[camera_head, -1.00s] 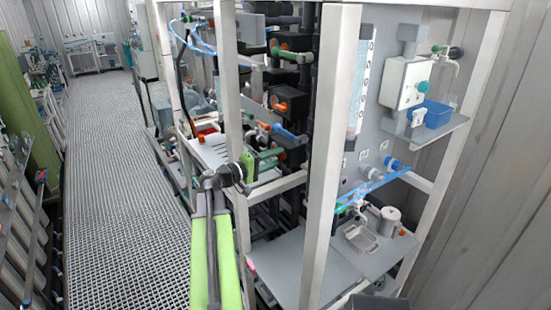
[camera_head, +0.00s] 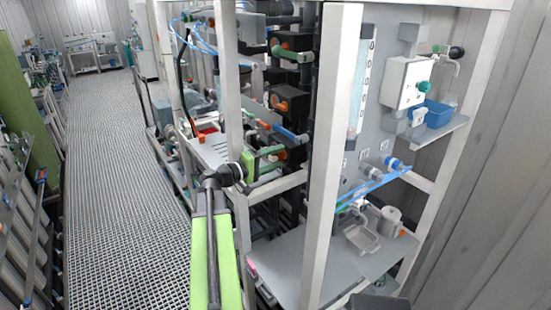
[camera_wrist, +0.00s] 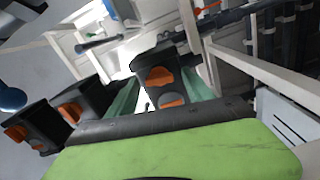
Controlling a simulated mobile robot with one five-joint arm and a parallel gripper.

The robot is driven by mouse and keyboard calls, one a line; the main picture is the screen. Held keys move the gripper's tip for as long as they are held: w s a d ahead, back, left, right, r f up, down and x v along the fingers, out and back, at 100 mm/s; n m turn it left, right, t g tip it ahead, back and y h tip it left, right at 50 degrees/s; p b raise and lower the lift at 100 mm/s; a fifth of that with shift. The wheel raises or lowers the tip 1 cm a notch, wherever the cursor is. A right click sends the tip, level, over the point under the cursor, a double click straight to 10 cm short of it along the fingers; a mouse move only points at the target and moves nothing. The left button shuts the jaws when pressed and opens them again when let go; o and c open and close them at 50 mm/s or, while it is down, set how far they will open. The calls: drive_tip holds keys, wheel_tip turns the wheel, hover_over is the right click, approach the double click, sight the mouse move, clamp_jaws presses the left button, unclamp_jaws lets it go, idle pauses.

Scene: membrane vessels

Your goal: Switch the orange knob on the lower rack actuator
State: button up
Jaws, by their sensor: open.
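The lower black actuator shows an orange knob (camera_head: 282,155) in the head view, partly hidden by my gripper. In the wrist view, a black actuator with an orange knob (camera_wrist: 160,77) stands ahead, between my two teal fingers; it appears to be the lower one. A second orange part shows below this knob. My gripper (camera_head: 280,157) is open, its fingers pointing right toward the lower actuator in the head view. In the wrist view, my gripper (camera_wrist: 160,88) has one finger on each side of the actuator. I cannot tell whether they touch it.
A higher actuator (camera_head: 290,103) with an orange knob sits above. Other black actuators (camera_wrist: 75,105) with orange knobs stand at left in the wrist view. White frame posts (camera_head: 333,150) stand close to my arm. The grated aisle floor (camera_head: 125,190) at left is clear.

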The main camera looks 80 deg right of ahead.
drive_tip(key=shift+w+a, duration=0.1)
drive_tip(key=v, duration=1.7)
